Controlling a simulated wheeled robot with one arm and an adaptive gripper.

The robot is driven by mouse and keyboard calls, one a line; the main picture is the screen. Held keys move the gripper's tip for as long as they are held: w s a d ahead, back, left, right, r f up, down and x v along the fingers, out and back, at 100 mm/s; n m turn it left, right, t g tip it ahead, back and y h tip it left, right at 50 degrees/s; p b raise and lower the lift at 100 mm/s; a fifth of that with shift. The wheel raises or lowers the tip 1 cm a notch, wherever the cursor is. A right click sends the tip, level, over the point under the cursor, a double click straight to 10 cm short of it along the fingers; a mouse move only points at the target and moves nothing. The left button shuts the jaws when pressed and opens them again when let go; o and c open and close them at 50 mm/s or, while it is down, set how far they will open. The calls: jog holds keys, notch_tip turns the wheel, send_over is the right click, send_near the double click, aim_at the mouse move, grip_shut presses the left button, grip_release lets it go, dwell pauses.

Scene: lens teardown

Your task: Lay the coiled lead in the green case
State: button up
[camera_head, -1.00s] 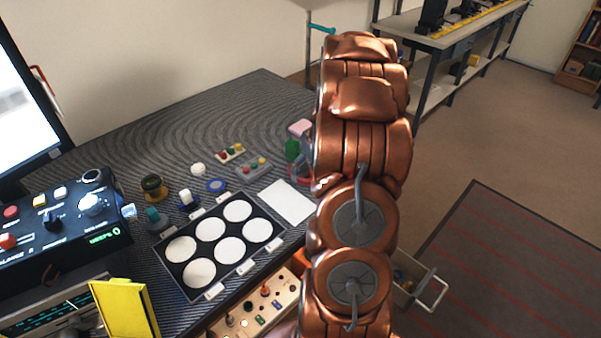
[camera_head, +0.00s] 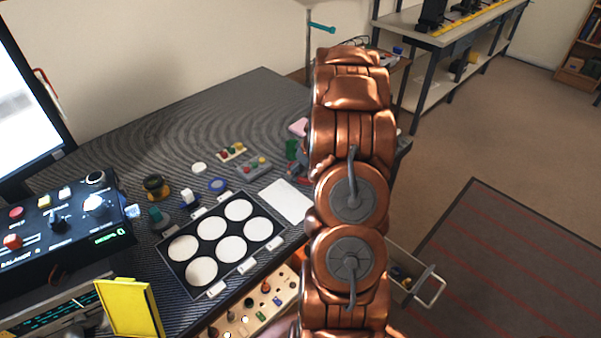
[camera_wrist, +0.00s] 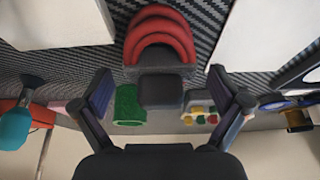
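A red coiled lead (camera_wrist: 158,38) shows as stacked red arcs at the upper middle of the wrist view, against a dark grey part. A small green thing (camera_wrist: 128,106) is just below and left of it there; it also shows in the head view (camera_head: 292,148) at the table's right edge, beside my arm. I cannot tell whether it is the green case. My gripper (camera_wrist: 163,94) is open, its two dark fingers wide apart. The lead lies ahead, between the finger directions, with no finger seen touching it.
A black tray with white discs (camera_head: 264,212) lies mid-table, beside a white sheet (camera_head: 286,201). A grey button box (camera_head: 253,168) and a pink block (camera_head: 298,127) stand near. A yellow open-looking case (camera_head: 130,308) is at front left. An open drawer (camera_head: 427,289) juts out right.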

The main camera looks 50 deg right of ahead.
jog(key=c, duration=1.3)
jog(key=shift+o, duration=0.2)
jog(key=shift+r, duration=0.15)
